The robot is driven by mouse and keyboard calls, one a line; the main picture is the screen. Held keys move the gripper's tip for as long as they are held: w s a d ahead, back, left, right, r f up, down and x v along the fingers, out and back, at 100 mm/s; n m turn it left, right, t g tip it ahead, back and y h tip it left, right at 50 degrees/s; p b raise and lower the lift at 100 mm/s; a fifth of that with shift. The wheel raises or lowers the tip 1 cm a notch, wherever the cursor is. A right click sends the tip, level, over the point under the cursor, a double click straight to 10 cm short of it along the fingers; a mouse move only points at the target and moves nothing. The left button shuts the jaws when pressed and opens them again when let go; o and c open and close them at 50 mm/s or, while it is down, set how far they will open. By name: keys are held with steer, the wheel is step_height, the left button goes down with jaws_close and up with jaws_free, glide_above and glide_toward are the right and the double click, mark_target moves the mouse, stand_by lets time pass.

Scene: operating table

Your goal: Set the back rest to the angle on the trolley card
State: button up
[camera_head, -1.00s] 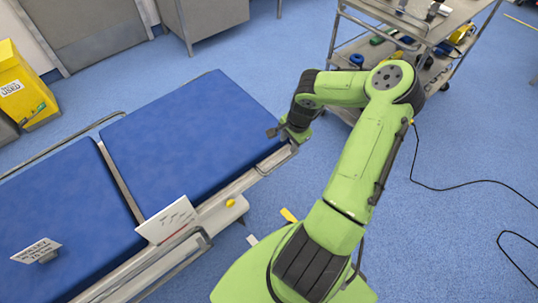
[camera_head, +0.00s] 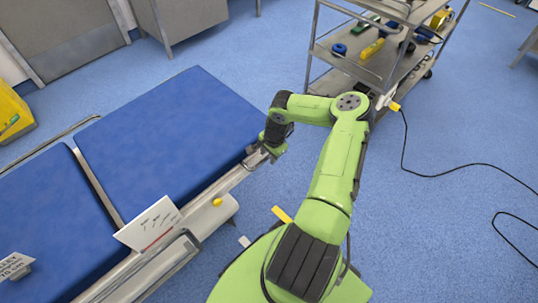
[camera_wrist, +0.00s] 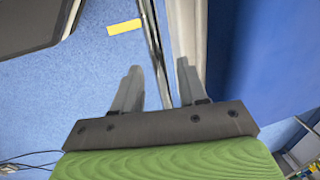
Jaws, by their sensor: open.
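The operating table has a blue far pad (camera_head: 165,135), which lies about flat, and a blue near pad (camera_head: 50,215) beside it. I cannot tell from labels which is the back rest. A steel side rail (camera_head: 235,178) runs along the table's right side, with a yellow knob (camera_head: 217,202) below it. My gripper (camera_head: 262,155) is at the far pad's right corner, close to the rail. In the wrist view my gripper (camera_wrist: 160,85) is open and empty, with the rail (camera_wrist: 152,40) running past its fingertips and the blue pad (camera_wrist: 270,50) to the right.
A white card (camera_head: 150,224) stands at the table's side; its print is unreadable. Another card (camera_head: 12,268) lies at the left edge. A steel trolley (camera_head: 385,70) with several tools stands at the back right; no angle is readable there. A black cable (camera_head: 440,175) lies on the open floor.

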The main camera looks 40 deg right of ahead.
steer(key=shift+c, duration=0.2)
jaws_close()
